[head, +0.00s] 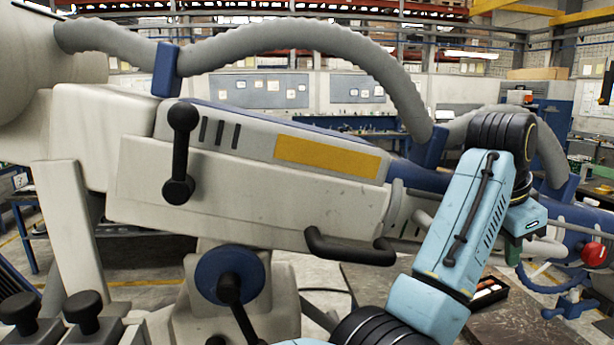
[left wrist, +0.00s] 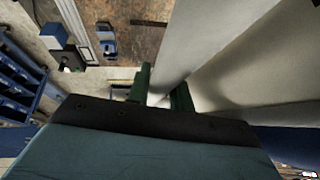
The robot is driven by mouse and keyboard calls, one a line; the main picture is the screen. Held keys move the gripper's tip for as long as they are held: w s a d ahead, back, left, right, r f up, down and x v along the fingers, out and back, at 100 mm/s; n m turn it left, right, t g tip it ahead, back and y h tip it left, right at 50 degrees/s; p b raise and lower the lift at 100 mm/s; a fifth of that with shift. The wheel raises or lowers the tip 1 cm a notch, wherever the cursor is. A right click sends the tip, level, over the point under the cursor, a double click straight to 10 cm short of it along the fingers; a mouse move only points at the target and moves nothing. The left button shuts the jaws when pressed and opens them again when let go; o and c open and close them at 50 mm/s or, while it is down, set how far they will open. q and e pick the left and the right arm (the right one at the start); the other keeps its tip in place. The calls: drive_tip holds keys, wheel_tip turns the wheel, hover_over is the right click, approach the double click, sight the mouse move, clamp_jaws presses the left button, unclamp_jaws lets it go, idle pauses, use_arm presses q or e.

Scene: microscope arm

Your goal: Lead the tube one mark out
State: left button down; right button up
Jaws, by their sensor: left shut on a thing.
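A large pale grey microscope arm (head: 250,190) crosses the head view, with a narrower pale tube section (head: 402,212) at its right end. A thin pale bar (head: 545,250) shows just right of my left gripper (head: 513,254). The gripper points down there, its dark green fingers small and partly hidden by my wrist. In the left wrist view, the green fingers (left wrist: 161,92) are on either side of a pale grey part (left wrist: 178,55), shut on it. I cannot tell exactly how the grip meets it, and no marks are readable. My right gripper is not in view.
A grey corrugated hose (head: 300,38) arches over the arm, held by blue clips (head: 166,70). A black handle (head: 350,247) juts out below the arm. A red knob (head: 593,254) is at far right. A dark tray (head: 487,292) lies on the worn table (head: 520,320).

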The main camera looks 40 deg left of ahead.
use_arm(q)
drive_tip(key=shift+w+d, duration=0.2)
drive_tip(key=shift+w+d+f, duration=0.2)
drive_tip(key=shift+w+d, duration=0.55)
idle(0.5)
drive_tip(key=c, duration=1)
unclamp_jaws()
drive_tip(key=shift+f, duration=0.1)
drive_tip(key=shift+o, duration=0.4)
drive_tip(key=shift+o, duration=2.4)
